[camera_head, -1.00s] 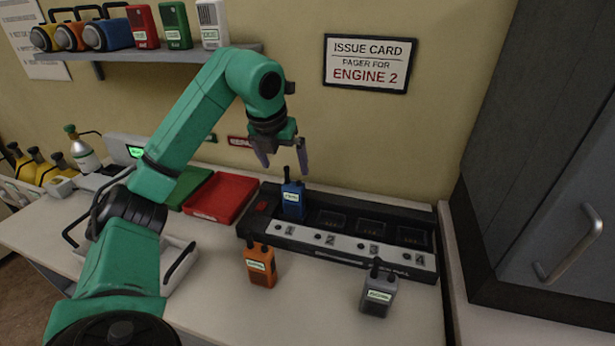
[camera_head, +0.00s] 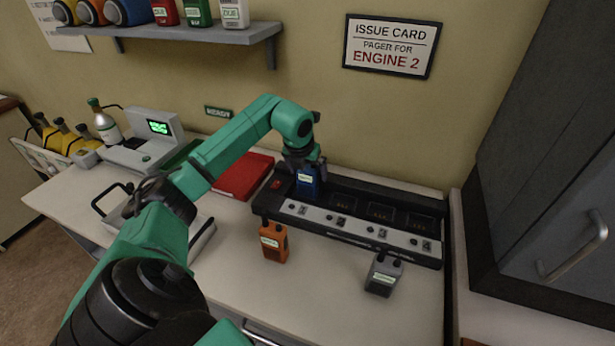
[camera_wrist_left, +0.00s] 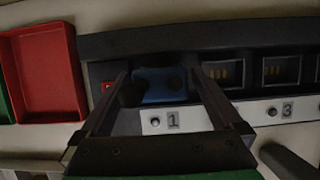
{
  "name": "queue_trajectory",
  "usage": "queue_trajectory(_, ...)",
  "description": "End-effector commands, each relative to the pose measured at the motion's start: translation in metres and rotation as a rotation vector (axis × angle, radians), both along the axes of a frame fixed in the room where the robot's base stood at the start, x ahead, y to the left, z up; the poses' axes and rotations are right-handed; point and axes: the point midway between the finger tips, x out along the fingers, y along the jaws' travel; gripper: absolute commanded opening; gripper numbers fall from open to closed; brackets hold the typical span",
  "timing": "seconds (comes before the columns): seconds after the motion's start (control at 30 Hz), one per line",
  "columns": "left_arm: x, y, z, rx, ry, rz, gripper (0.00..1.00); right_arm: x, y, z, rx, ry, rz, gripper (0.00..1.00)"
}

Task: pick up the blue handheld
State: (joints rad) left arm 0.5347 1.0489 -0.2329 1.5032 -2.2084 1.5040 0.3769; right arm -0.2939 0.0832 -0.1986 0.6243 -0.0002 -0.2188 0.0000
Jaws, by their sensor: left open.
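The blue handheld (camera_head: 307,183) stands upright in slot 1 of the black charger rack (camera_head: 405,255). My left gripper (camera_head: 305,167) is directly over its top, with the jaws around or just above its upper end. In the left wrist view, the blue handheld (camera_wrist_left: 160,84) lies between the two open fingers of my left gripper (camera_wrist_left: 163,85), near their tips. Whether a finger touches it I cannot tell. My right gripper is not in view.
A red tray (camera_head: 243,177) lies left of the rack. A shelf (camera_head: 190,38) hangs above, and a grey cabinet (camera_head: 560,200) stands at the right.

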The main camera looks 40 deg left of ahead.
Motion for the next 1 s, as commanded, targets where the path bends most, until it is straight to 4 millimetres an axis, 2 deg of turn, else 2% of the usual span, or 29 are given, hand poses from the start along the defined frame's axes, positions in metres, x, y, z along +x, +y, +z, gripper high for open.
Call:
queue_trajectory(0.1,0.0,0.0,-0.001,0.0,0.0,0.0,1.0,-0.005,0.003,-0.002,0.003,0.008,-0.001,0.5)
queue_trajectory(0.13,0.0,0.0,-0.001,0.0,0.0,0.0,0.96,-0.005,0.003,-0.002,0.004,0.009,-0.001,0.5)
queue_trajectory(0.27,0.0,0.0,0.0,0.001,0.0,0.0,0.46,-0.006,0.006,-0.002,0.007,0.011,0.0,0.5)
queue_trajectory(0.3,0.0,0.0,0.0,0.001,0.0,0.0,0.31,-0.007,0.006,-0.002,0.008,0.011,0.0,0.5)
queue_trajectory(0.37,0.0,0.0,0.0,0.001,0.0,0.0,0.08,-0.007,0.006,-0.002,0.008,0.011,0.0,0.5)
queue_trajectory(0.4,0.0,0.0,0.0,0.001,0.0,0.0,0.0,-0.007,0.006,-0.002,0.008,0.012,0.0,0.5)
queue_trajectory(0.77,0.001,0.0,0.009,0.001,-0.003,0.001,0.0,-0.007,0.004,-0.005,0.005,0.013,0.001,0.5)
queue_trajectory(0.87,0.001,0.001,0.023,0.002,-0.007,0.001,0.0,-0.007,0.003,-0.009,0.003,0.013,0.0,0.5)
queue_trajectory(1.0,0.001,0.0,0.06,0.001,-0.011,0.001,0.0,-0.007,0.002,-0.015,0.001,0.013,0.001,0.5)
